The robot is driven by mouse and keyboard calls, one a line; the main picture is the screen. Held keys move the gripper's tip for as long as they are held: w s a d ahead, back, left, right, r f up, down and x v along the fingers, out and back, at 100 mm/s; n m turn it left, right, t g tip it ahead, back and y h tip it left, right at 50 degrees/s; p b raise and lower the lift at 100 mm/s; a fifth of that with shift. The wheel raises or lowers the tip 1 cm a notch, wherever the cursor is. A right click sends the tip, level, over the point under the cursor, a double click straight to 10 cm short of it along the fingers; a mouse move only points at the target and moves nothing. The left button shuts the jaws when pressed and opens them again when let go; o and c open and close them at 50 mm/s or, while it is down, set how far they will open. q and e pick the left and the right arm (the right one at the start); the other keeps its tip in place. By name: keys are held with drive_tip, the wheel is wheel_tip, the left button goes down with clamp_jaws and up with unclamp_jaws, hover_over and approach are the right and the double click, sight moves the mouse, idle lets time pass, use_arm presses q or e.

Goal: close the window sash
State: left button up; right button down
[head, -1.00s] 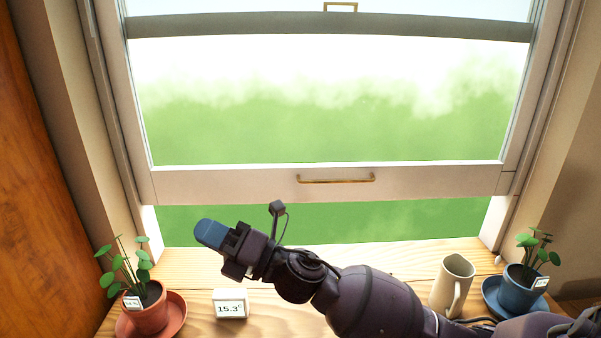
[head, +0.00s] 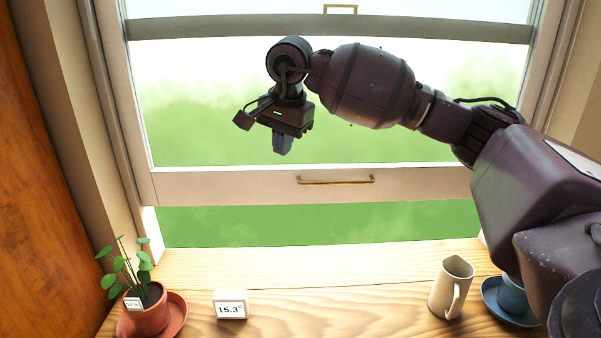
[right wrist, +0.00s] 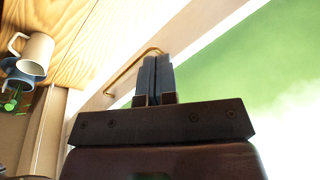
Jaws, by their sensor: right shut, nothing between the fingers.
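The lower window sash (head: 230,184) is partly raised, with a gap showing green between its bottom rail and the sill. A brass handle (head: 336,181) is fixed on that rail; it also shows in the right wrist view (right wrist: 128,72). My right gripper (head: 283,150) is shut and empty, pointing down in front of the glass, above and a little left of the handle in the head view. In the right wrist view its fingers (right wrist: 154,75) overlap the handle's near end; whether they touch cannot be told. My left gripper is not in view.
On the wooden sill (head: 330,285) stand a potted plant on a red saucer (head: 180,318), a small thermometer display (head: 231,304), a cream mug (head: 450,285) and a blue pot (head: 513,295), partly hidden by my arm. The middle sill is clear.

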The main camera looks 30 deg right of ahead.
drive_tip(key=d+r+h, duration=0.2)
drive_tip(key=d+r, duration=0.2)
drive_tip(key=d, duration=0.1)
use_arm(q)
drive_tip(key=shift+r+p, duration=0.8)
use_arm(e)
drive_tip(key=a+x, duration=0.1)
drive_tip(key=x, duration=1.2)
drive_tip(key=shift+a+f, duration=0.2)
drive_tip(key=shift+f, duration=0.25)
drive_tip(key=shift+f, duration=0.1)
